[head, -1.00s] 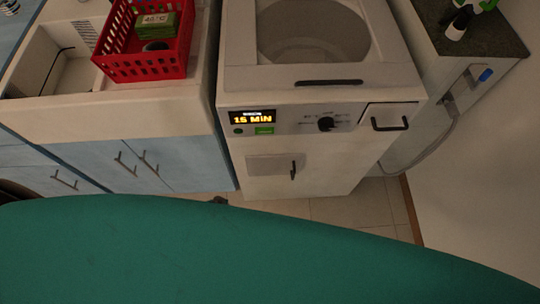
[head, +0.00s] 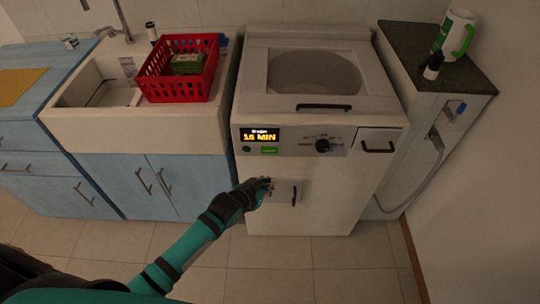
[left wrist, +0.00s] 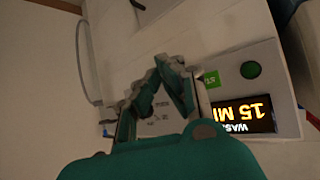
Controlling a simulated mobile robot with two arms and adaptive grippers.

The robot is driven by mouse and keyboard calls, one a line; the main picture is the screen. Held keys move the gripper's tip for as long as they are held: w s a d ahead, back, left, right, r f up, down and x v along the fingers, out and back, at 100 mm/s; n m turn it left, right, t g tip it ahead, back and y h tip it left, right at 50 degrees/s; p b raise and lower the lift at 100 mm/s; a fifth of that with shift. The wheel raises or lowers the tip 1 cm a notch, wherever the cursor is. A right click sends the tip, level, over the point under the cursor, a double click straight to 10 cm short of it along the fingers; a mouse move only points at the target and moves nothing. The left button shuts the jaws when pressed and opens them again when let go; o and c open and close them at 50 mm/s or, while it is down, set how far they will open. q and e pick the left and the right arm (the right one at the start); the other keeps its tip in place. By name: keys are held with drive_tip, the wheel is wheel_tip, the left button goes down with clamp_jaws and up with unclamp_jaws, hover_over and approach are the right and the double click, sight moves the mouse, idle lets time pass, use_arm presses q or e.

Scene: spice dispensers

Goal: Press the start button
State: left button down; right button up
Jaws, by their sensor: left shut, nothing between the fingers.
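The white washing machine (head: 250,203) stands in the middle of the head view. Its panel has a lit display (head: 260,135) reading "15 MIN". Below the display are a small dark round button (head: 246,149) and a green label (head: 269,150). My left gripper (head: 268,184) is shut and empty, in front of the machine below the panel. It also shows in the left wrist view (left wrist: 168,62), apart from the button. My right gripper is out of view.
A black knob (head: 322,146) and a drawer handle (head: 378,148) are right of the display. A sink (head: 140,136) with a red basket (head: 180,94) stands left. The tiled floor in front is clear.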

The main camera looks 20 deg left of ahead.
sight(269, 150)
use_arm(q)
drive_tip(key=shift+w, duration=0.1)
drive_tip(key=shift+w, duration=0.1)
drive_tip(key=w+a+b, duration=0.2)
drive_tip(key=w+b, duration=0.2)
drive_tip(key=w, duration=0.4)
drive_tip(key=shift+a+b, duration=0.25)
drive_tip(key=shift+b, duration=0.15)
drive_tip(key=shift+w, duration=0.1)
idle(0.4)
idle(0.7)
drive_tip(key=shift+w+a, duration=0.1)
drive_tip(key=shift+w, duration=0.3)
